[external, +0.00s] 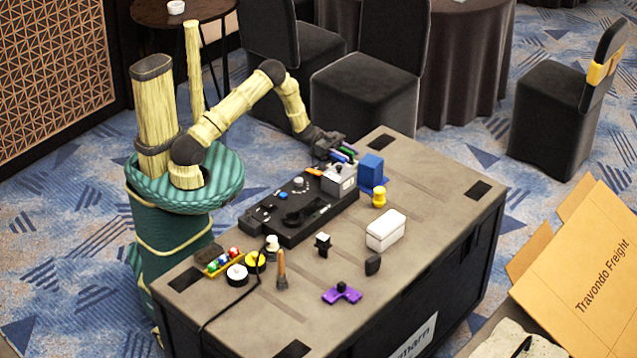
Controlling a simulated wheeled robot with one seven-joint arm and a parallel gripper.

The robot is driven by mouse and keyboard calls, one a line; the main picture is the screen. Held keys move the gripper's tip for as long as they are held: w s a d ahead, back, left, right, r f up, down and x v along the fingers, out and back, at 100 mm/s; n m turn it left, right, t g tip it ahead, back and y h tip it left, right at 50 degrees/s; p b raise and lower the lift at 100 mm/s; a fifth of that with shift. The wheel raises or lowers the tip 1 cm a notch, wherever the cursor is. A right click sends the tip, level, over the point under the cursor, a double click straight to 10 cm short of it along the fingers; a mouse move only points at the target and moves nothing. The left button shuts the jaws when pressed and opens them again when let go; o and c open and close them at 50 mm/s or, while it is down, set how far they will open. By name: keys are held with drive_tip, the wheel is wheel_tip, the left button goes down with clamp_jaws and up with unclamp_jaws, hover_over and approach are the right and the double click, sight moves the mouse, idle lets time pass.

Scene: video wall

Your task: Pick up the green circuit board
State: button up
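My arm reaches from the left over the far edge of the grey table. My gripper (330,150) points down at the far side of the black device, just behind a grey box (339,180). A small green piece (347,153), possibly the green circuit board, shows beside the fingers among blue and other coloured pieces at the top of the grey box. It is too small to tell its shape or whether the gripper touches it. The fingers are dark and partly hidden, so I cannot tell whether they are open or shut.
The black device (290,228) lies on the table (420,205). A blue block (371,168), a yellow spool (379,197), a white box (386,230) and a purple piece (342,294) stand to the right and front. The table's right side is clear.

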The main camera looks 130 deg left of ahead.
sight(346, 151)
clamp_jaws()
wheel_tip(346, 151, up, 10)
drive_tip(key=shift+p, duration=0.55)
